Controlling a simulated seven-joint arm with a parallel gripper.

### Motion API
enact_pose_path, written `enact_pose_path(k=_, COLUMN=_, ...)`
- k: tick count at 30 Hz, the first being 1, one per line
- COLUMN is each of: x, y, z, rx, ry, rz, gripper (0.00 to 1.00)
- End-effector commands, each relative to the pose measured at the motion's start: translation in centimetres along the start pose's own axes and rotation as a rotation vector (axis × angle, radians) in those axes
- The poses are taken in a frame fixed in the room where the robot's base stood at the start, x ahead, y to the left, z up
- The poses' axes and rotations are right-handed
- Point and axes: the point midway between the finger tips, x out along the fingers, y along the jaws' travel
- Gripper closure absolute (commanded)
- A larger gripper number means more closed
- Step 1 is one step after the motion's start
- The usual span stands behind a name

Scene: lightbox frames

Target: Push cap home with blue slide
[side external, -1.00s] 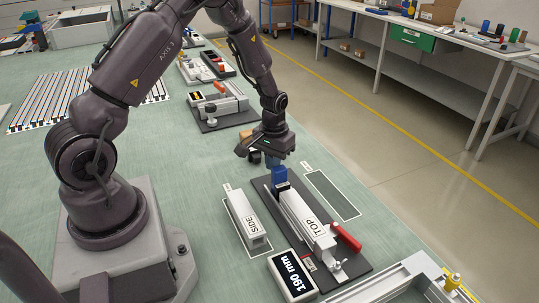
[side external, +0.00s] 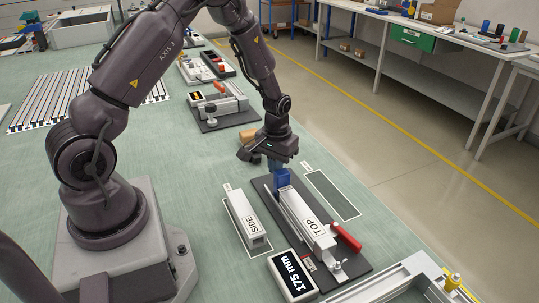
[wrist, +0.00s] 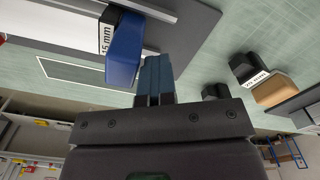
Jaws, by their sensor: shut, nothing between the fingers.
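The blue slide (side external: 283,178) stands at the far end of the long light profile marked TOP (side external: 306,219), which lies on a dark fixture plate (side external: 350,248). The slide also shows in the wrist view (wrist: 126,48), with a dark cap piece and a white "15 mm" label (wrist: 105,38) on its profile side. My gripper (side external: 275,169) is shut and empty, its fingertips low just behind the slide. In the wrist view the fingertips (wrist: 154,76) are right beside the slide; I cannot tell if they touch. The cap's seam with the profile is hidden.
A red handle (side external: 346,237) is at the fixture's near end. A profile marked SIDE (side external: 246,220) lies left. A tan block (wrist: 275,90) and dark labelled pieces lie behind my gripper. The outlined dark patch (side external: 331,193) is empty.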

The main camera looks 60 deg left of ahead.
Motion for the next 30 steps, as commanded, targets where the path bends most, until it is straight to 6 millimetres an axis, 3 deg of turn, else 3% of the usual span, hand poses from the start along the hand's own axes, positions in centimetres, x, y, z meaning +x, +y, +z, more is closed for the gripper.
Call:
enact_pose_path(k=9, x=0.1, y=0.4, z=0.3, rx=0.005, ry=-0.009, rz=0.005, gripper=1.0)
enact_pose_path(k=22, x=0.0, y=-0.8, z=-0.4, rx=0.003, ry=-0.005, rz=0.002, gripper=1.0)
enact_pose_path(k=30, x=-2.4, y=-0.9, z=-0.6, rx=0.002, ry=0.0, rz=0.002, gripper=1.0)
